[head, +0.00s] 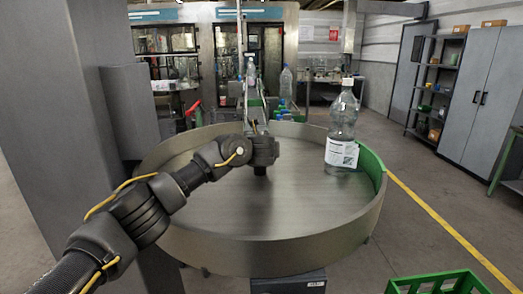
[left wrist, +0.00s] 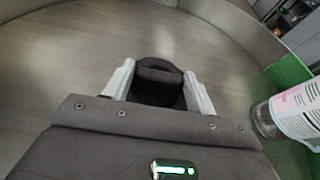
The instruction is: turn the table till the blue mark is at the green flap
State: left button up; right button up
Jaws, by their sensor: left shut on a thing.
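The round grey metal table (head: 230,210) with a raised rim fills the middle of the head view. The green flap (head: 374,172) is at the right part of its rim, and it also shows at the right of the left wrist view (left wrist: 288,70). My left gripper (head: 261,165) is over the table's middle, pointing down. In the left wrist view its two pale fingers (left wrist: 158,92) are shut on a black knob (left wrist: 158,68) at the table's centre. I see no blue mark in either view; my arm covers part of the table. My right gripper is out of view.
A clear bottle (head: 343,128) with a white cap and label stands upright on the table beside the green flap. A conveyor (head: 256,112) with bottles lies behind the table. A green crate (head: 437,284) is at the front right.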

pick_arm(q)
jog(key=shift+d+r, duration=0.1)
jog(key=shift+r, duration=0.05)
jog(key=o, duration=1.2)
jog(key=shift+o, duration=1)
jog(key=shift+w+d, duration=0.1)
jog(key=shift+a, duration=0.2)
jog(key=v, duration=1)
jog(key=shift+s+d+b, duration=0.15)
jog(key=shift+s+b, duration=0.25)
jog(key=shift+b, duration=0.05)
